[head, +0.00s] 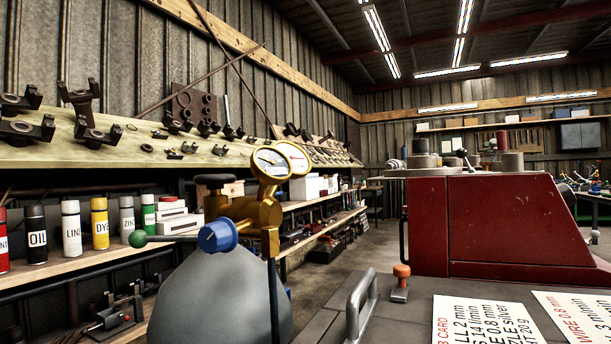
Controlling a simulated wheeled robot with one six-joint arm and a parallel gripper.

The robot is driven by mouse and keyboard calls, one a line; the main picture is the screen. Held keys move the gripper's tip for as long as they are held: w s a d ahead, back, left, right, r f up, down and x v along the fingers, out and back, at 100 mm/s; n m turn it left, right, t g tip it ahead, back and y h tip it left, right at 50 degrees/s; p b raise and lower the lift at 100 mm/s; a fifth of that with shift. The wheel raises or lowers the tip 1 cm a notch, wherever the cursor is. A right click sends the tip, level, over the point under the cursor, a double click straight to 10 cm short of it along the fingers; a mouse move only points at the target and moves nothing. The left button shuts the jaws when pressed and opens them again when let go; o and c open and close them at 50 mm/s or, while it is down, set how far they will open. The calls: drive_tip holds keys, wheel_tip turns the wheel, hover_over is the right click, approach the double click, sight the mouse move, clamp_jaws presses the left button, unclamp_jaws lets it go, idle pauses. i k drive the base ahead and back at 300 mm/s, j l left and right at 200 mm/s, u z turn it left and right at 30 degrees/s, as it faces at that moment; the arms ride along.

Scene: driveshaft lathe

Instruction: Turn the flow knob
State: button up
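A blue knob (219,235) sits on the front of a brass regulator (256,212), left of the picture's middle. It has a pale mark on its face. The regulator carries two round gauges (272,162) above and a black handwheel (213,181) at its upper left. It sits on the top of a grey rounded cylinder (222,295). A green ball (137,239) on a short arm sticks out to the left of the blue knob. I cannot see my gripper in this view.
A grey bench top (415,312) with a metal handle (361,303), an orange-topped peg (401,283) and printed cards (484,320) lies at front right. A red machine (500,225) stands behind it. Shelves with spray cans (99,222) line the left wall.

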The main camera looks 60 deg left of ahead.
sight(220, 235)
drive_tip(key=k+l+u, duration=0.2)
drive_tip(key=k, duration=0.65)
drive_tip(key=j, duration=0.1)
